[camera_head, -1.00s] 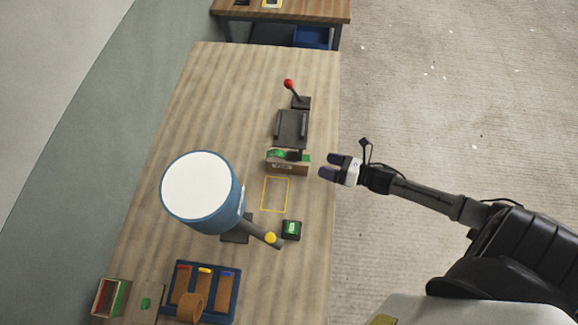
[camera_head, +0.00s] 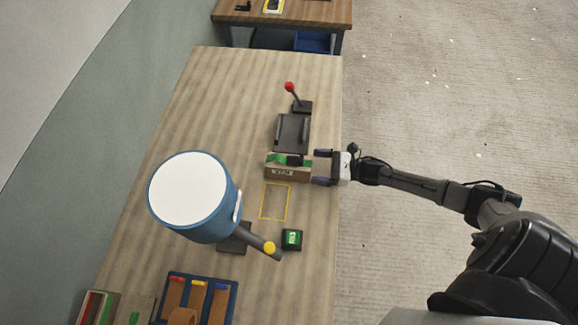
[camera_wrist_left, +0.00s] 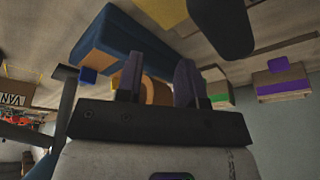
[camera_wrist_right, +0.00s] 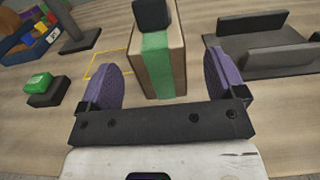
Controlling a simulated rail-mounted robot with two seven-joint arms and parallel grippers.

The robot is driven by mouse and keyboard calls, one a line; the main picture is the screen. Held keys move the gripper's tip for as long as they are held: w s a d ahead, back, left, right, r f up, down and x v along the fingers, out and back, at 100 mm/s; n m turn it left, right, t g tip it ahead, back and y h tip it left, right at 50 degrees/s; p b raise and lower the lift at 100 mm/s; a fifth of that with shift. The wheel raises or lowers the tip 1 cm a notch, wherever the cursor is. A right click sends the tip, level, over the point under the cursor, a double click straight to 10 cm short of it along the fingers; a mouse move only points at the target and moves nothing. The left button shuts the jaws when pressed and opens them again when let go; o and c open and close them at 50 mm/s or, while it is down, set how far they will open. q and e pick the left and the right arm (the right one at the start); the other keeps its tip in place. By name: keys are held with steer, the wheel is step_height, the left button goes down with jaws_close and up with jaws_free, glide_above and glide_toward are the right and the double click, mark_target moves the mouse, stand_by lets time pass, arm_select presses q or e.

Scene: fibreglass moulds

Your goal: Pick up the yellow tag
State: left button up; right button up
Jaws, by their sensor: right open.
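The yellow tag (camera_head: 199,283) lies between a red and a blue tag at the top of a blue tray (camera_head: 233,297) with brown slots, low in the head view. It also shows small in the right wrist view (camera_wrist_right: 41,27), far left. My right gripper (camera_head: 321,167) is open at the table's right edge, facing a cardboard box with a green stripe (camera_wrist_right: 157,65). The box stands ahead, between the lines of its fingers, and is not gripped. My left gripper (camera_wrist_left: 158,85) shows only in its own wrist view. Its fingers are apart, with a brown round object beyond them.
A green-topped block (camera_head: 292,239) sits near the right edge. A dark fixture (camera_head: 292,133) and a red-knobbed lever (camera_head: 290,88) stand beyond the box. The upper left tabletop is clear.

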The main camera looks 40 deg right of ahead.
mark_target(302, 165)
steer(key=shift+p+x, duration=0.4)
steer(key=shift+x, duration=2.45)
steer(key=shift+s+a, duration=0.1)
steer(key=c, duration=1.1)
steer(key=shift+c, duration=0.2)
steer(key=shift+r, duration=0.15)
